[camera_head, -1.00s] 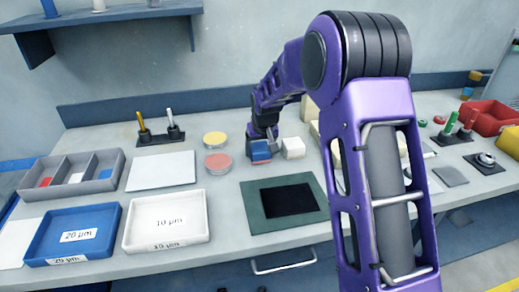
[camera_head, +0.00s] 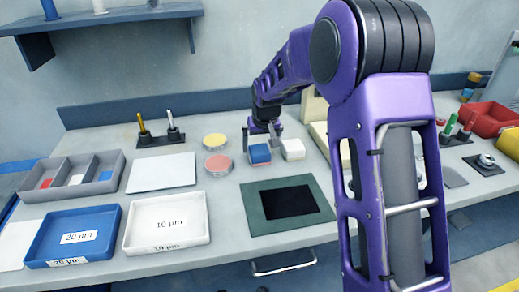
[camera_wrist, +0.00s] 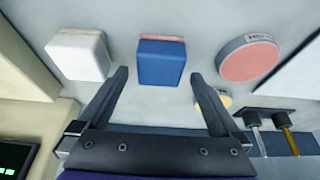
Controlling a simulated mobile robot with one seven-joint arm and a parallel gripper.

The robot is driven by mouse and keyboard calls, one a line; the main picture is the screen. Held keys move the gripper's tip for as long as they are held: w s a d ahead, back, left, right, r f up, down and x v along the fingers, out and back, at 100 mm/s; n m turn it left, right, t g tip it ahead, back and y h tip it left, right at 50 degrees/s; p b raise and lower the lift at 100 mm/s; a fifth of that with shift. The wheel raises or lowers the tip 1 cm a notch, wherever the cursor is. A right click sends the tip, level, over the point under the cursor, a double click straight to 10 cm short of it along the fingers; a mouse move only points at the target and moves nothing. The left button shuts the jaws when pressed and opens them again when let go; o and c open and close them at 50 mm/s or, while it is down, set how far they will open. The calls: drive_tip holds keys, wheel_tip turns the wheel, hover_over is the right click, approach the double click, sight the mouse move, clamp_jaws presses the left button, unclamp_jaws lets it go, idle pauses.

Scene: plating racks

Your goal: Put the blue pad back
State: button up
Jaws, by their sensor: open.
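The blue pad (camera_head: 260,154) is a small block lying flat on the bench, left of a similar white pad (camera_head: 293,149). In the wrist view the blue pad (camera_wrist: 161,64) shows a blue top and a thin red strip along its far edge. My gripper (camera_head: 262,138) is open and empty, just behind and above the blue pad. In the wrist view its fingers (camera_wrist: 160,77) point toward the pad's two sides, with visible gaps. The grey three-compartment tray (camera_head: 66,184) at left has red, white and blue patches inside.
A red round disc (camera_head: 217,164) and a yellow one (camera_head: 214,140) lie left of the blue pad. A green mat with a black square (camera_head: 289,201) lies in front. A blue tray (camera_head: 72,236) and a white tray (camera_head: 167,221) stand at front left.

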drive_tip(key=v, duration=0.8)
drive_tip(key=shift+r, duration=0.25)
drive_tip(key=shift+s, duration=0.1)
